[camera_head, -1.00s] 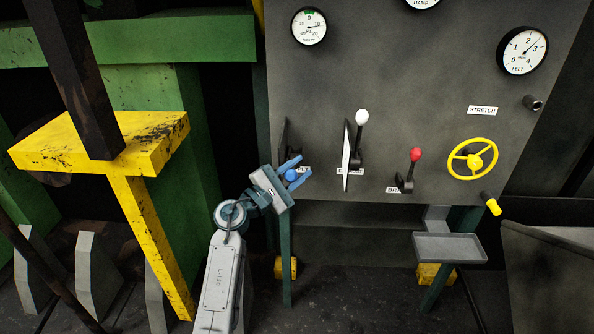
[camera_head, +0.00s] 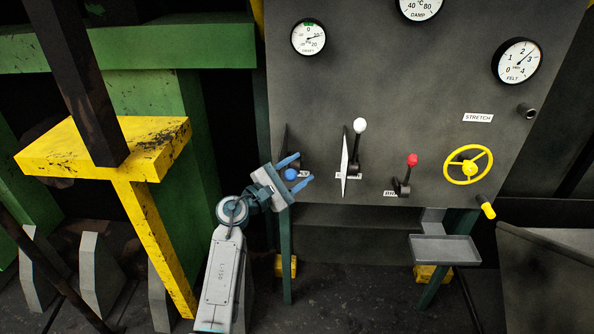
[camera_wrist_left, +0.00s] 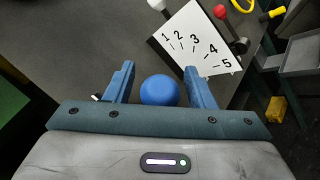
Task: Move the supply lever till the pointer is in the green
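A lever with a blue knob (camera_head: 291,174) stands at the left of the grey panel; the wrist view also shows the knob (camera_wrist_left: 160,90). My left gripper (camera_head: 305,168) is open, its fingers on either side of the knob with gaps visible in the wrist view. A white-knobbed lever (camera_head: 360,126) and a red-knobbed lever (camera_head: 411,161) stand further right. Their small labels are partly hidden, so I cannot tell which is marked supply. The draft gauge (camera_head: 308,38) has a green band at its top; its pointer points right, outside it. My right gripper is not in view.
A white numbered scale plate (camera_wrist_left: 200,42) stands close beyond the fingers. The damp gauge (camera_head: 420,8) is cut off at the top, and the felt gauge (camera_head: 517,61) is at upper right. A yellow handwheel (camera_head: 468,165) and a grey tray (camera_head: 445,250) are at the right.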

